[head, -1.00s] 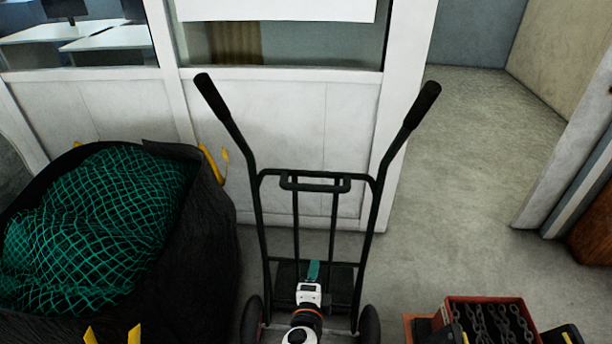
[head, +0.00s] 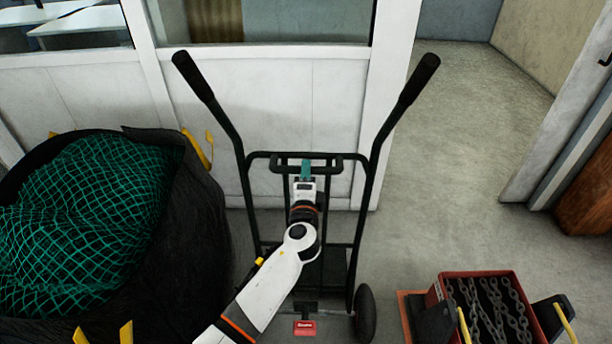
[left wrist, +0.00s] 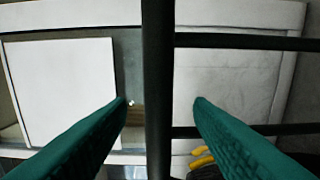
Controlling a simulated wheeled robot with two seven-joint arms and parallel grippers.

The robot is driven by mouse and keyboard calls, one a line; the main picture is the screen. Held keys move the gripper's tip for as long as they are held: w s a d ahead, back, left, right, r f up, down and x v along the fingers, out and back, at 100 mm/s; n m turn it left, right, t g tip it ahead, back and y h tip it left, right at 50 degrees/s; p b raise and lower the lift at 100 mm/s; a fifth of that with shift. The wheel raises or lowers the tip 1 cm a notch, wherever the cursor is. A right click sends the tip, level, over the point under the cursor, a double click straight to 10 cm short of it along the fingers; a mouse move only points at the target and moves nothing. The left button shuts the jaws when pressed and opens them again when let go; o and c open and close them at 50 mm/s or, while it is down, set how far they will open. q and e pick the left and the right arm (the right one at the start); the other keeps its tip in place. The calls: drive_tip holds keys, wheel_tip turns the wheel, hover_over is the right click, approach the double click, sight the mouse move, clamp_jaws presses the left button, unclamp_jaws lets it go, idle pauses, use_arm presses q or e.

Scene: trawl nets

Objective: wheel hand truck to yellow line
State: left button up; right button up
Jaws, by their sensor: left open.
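The black hand truck (head: 366,205) stands upright in the middle of the head view, its two grips spread at the top and a wheel showing at lower right. My left gripper (head: 306,168) is open at the truck's small looped crossbar. In the left wrist view its green fingers (left wrist: 161,103) spread to either side of a dark bar (left wrist: 158,60) of the truck. The fingers look apart from the bar; how deep it lies between them is hard to tell. My right gripper is not in view. No yellow line shows.
A black bag of green netting (head: 85,215) with yellow straps stands close on the left. A red crate of chains (head: 437,295) sits at lower right. A white panelled wall (head: 90,95) is behind the truck. Clear concrete floor (head: 455,130) runs back through the right-hand opening.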

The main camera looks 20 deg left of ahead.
use_arm(q)
drive_tip(key=shift+b+x, duration=0.4)
drive_tip(key=shift+x, duration=1.2)
drive_tip(key=shift+c, duration=0.6)
drive_tip(key=c, duration=0.9)
clamp_jaws()
drive_tip(key=shift+s+f, duration=0.1)
drive_tip(key=shift+f, duration=0.05)
